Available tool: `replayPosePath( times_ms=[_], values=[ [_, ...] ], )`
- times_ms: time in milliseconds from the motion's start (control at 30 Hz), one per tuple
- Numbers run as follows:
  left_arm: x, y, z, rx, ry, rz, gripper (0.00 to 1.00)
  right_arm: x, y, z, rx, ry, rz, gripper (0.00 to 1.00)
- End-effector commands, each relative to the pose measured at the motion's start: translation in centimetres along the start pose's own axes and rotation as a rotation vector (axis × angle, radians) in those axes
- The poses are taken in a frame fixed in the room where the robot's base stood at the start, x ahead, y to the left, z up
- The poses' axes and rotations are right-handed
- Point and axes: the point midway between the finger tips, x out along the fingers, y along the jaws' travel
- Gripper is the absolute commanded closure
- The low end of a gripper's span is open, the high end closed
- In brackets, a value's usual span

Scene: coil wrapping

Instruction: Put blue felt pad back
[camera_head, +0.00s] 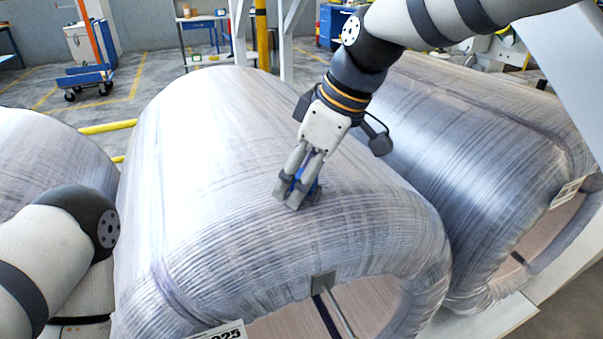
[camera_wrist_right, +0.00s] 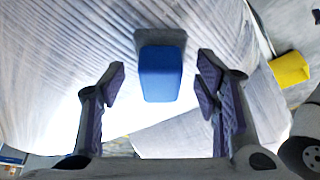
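The blue felt pad (camera_wrist_right: 161,73) shows in the right wrist view as a blue block with a grey part at its far end, in front of the pale wrapped coil surface. My right gripper (camera_wrist_right: 160,88) is open, with one finger on each side of the blue block and a visible gap on both sides. In the head view my right gripper (camera_head: 293,197) points down at the top of the middle wrapped coil (camera_head: 215,150). Its fingers hide most of the blue block there. My left arm shows at the lower left, but its gripper is out of view.
Another wrapped coil (camera_head: 470,150) lies close on the right, and one (camera_head: 45,160) on the left. A metal rod (camera_head: 338,312) and a label (camera_head: 222,332) are at the middle coil's near end. A yellow bar (camera_head: 108,127) runs behind the coils.

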Motion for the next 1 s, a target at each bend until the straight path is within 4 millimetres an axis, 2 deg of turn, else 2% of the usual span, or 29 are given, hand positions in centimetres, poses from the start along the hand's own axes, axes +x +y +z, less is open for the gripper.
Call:
replayPosePath(
  times_ms=[167,267,500,700,800,1000],
  values=[
    [0.0,0.0,0.0,0.0,-0.001,0.0,0.15,-0.1,0.0,0.0,0.0,0.0,0.0,0.43],
    [-0.1,0.0,0.0,0.0,0.001,0.0,0.15,-1.1,0.1,-0.2,0.0,0.003,0.003,0.43],
    [-0.8,0.0,-0.5,0.0,0.025,0.001,0.15,-7.7,0.0,-0.3,-0.001,0.006,0.007,0.43],
    [-1.1,0.0,-0.7,0.0,0.033,0.001,0.15,-11.5,0.0,-0.2,0.0,0.003,0.003,0.43],
    [-1.1,0.0,-0.7,0.0,0.034,0.001,0.15,-12.2,0.0,-0.2,0.0,0.001,0.0,0.43],
    [-1.1,0.0,-0.7,0.0,0.033,0.001,0.15,-12.3,0.0,-0.1,0.001,0.0,-0.001,0.43]
  ],
)
